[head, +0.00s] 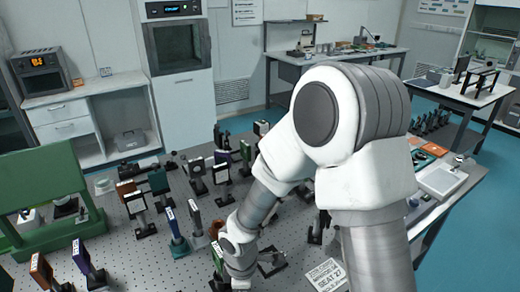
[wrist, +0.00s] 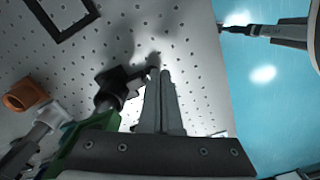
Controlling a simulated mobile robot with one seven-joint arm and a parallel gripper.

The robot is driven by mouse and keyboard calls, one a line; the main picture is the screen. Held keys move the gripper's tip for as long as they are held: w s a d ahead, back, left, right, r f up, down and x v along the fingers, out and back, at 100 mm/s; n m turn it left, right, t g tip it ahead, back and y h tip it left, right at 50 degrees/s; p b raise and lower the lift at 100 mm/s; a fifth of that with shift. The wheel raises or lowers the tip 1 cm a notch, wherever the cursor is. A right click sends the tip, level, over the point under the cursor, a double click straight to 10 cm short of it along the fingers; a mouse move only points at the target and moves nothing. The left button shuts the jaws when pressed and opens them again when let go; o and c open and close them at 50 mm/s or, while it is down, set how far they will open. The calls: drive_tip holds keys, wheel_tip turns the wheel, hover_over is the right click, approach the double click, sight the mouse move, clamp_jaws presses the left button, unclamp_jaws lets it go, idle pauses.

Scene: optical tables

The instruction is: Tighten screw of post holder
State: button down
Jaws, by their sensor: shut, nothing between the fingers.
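In the wrist view my gripper (wrist: 160,76) is shut, its two grey fingers side by side with nothing between them. A dark post holder (wrist: 110,94) stands just left of the fingers on the perforated table top (wrist: 185,55). A dark part of it reaches toward the fingertips; I cannot tell whether they touch, nor make out the screw clearly. In the head view my wrist is low over the optical table (head: 150,262), and the fingertips are hidden.
Several post-mounted optics, such as a blue-topped one (head: 174,228), crowd the table left of my arm. An orange-brown ring-shaped part (wrist: 24,95) lies left in the wrist view. Blue floor (wrist: 262,85) shows beyond the table edge.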

wheel_tip(320, 180, down, 3)
drive_tip(key=shift+f+b, duration=0.15)
drive_tip(key=shift+b, duration=0.85)
drive_tip(key=shift+w+a, duration=0.1)
drive_tip(key=shift+a, duration=0.2)
drive_tip(key=shift+w, duration=0.8)
drive_tip(key=shift+w+a, duration=0.15)
drive_tip(key=shift+w, duration=0.1)
idle(0.4)
